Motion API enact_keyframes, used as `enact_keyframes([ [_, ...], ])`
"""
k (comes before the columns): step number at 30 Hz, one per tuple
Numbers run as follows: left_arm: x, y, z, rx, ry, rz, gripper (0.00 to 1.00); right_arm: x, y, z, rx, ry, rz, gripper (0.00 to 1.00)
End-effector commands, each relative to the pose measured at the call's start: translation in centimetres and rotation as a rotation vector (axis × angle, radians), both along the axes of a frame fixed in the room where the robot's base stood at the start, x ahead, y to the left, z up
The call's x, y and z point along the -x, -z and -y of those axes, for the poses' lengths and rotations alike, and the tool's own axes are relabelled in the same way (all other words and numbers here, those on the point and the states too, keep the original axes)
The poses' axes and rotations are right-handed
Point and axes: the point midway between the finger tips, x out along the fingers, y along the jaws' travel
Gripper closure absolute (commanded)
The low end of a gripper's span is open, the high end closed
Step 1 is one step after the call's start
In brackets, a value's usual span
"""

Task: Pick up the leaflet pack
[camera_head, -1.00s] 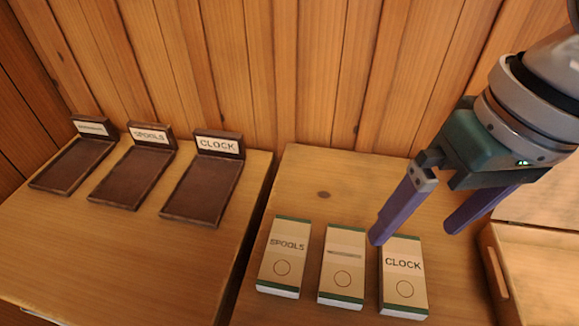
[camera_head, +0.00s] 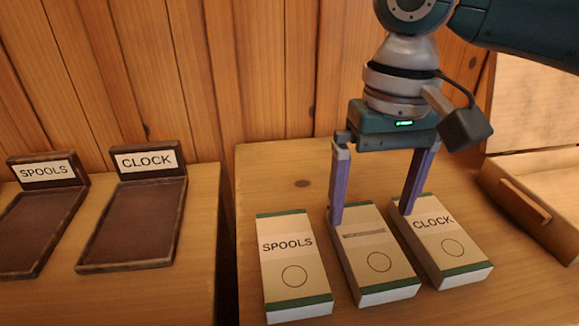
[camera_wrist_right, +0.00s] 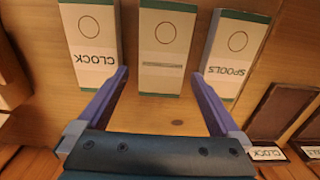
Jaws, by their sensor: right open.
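Three cream packs with green end bands lie in a row on the wooden table. The middle pack (camera_head: 372,255) has a label line too small to read; it also shows in the wrist view (camera_wrist_right: 166,45). I cannot read any pack as leaflet. The SPOOLS pack (camera_head: 293,268) lies to its left and the CLOCK pack (camera_head: 441,243) to its right. My right gripper (camera_head: 371,216) is open and empty, pointing down at the far end of the middle pack. In the wrist view its fingers (camera_wrist_right: 160,73) appear on either side of that pack. My left gripper is out of view.
On the left table, a SPOOLS tray (camera_head: 7,267) and a CLOCK tray (camera_head: 80,268) stand empty with upright labels. A gap separates the two tables. A plank wall (camera_head: 270,80) rises behind.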

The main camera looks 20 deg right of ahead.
Motion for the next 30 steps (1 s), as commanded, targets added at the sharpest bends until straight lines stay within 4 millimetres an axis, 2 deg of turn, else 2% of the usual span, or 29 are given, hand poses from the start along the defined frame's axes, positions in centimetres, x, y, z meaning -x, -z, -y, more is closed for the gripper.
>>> enact_keyframes([
  [3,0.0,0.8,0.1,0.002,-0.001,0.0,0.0,0.2,2.2,-0.2,0.001,-0.001,-0.003,0.0],
  [7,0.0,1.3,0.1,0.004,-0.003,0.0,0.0,0.2,4.1,-0.3,0.001,-0.002,-0.001,0.0],
  [10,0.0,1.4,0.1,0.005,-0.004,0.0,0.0,0.1,4.6,-0.3,0.0,-0.003,0.001,0.0],
  [17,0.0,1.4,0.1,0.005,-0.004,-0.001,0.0,0.2,4.7,-0.3,0.001,-0.003,0.001,0.01],
  [30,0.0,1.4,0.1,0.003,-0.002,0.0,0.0,0.1,4.6,-0.3,0.001,-0.003,0.001,0.51],
])
